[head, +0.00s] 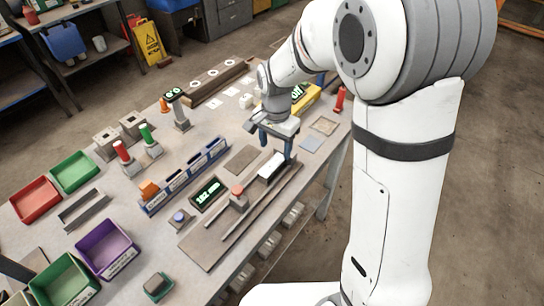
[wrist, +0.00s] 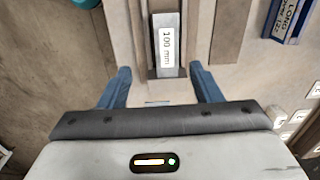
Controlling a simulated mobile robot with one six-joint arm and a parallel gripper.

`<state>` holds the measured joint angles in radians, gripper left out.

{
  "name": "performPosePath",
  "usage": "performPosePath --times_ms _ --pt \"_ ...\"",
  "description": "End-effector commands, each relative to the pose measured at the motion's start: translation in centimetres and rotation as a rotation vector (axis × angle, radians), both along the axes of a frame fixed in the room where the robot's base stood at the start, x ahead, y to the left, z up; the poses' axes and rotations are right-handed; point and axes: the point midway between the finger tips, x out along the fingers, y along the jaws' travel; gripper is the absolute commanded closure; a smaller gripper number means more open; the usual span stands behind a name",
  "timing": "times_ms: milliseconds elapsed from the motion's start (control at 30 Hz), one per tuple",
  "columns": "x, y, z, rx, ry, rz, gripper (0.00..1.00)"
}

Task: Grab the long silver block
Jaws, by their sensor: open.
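In the wrist view the block's near end lies between the fingertips' lines, slightly nearer the right finger. In the head view my gripper (head: 276,150) is just above and behind the block. I cannot tell the exact height gap.
Long rails (head: 262,203) run beside the block. A blue divided rack (head: 185,177) is farther left. A blue box marked "LONG" (wrist: 289,20) is at upper right in the wrist view.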

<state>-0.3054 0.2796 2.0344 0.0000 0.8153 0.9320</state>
Motion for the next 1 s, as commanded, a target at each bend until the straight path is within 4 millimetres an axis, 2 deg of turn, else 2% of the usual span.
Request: performPosePath --times_ms 167,467,700,1000 --pt "0.6 0.9 -1.7 -0.004 0.014 -0.032 0.42" --pt "0.7 0.8 -4.9 -0.004 0.016 -0.034 0.42" --pt "0.8 0.7 -8.2 -0.005 0.016 -0.034 0.42" --pt "0.9 0.7 -8.9 -0.004 0.012 -0.034 0.42"
